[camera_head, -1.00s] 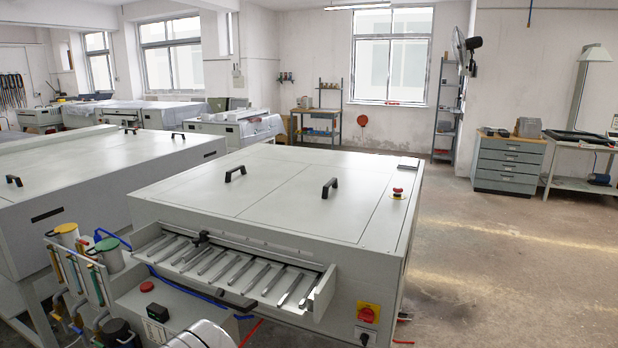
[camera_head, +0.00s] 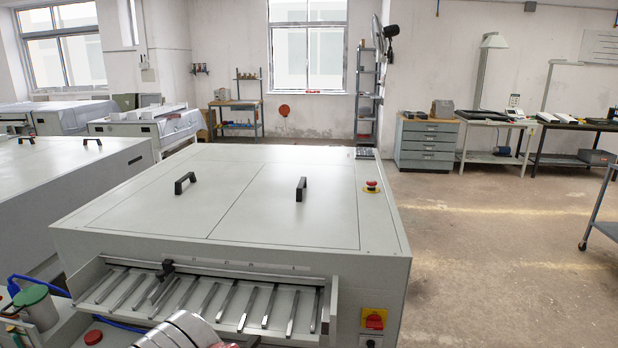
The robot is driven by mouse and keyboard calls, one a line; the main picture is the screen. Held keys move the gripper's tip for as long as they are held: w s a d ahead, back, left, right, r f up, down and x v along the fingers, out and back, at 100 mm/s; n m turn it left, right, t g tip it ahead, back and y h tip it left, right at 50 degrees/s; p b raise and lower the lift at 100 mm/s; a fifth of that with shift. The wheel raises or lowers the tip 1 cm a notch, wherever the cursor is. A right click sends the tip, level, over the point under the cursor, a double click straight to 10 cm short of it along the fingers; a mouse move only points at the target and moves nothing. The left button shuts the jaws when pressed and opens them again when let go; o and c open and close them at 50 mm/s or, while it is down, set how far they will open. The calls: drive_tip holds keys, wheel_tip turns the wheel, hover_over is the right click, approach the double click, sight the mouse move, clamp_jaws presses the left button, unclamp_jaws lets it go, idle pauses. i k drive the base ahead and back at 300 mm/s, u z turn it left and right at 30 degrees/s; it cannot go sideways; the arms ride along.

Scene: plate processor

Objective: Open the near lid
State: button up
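The plate processor (camera_head: 80,232) is a large pale grey machine in the middle of the view. Its flat top has two lid panels side by side, a left lid (camera_head: 145,205) and a right lid (camera_head: 285,225). Both lie flat and shut. The left lid has a black handle (camera_head: 185,183) and the right lid has a black handle (camera_head: 301,189). I cannot tell from the picture alone which lid is the near one. A rounded silver part of my arm shows at the bottom edge, in front of the machine. My gripper is not in view.
A slatted feed tray (camera_head: 330,310) sticks out at the machine's front. A red emergency button (camera_head: 371,186) sits on its top right, and a red-yellow switch (camera_head: 374,319) on its front. Another grey machine (camera_head: 50,190) stands at left. The floor (camera_head: 490,270) at right is mostly open.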

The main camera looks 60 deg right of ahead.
sight(287, 203)
drive_tip(key=z, duration=0.65)
drive_tip(key=i, duration=0.85)
drive_tip(key=z, duration=0.65)
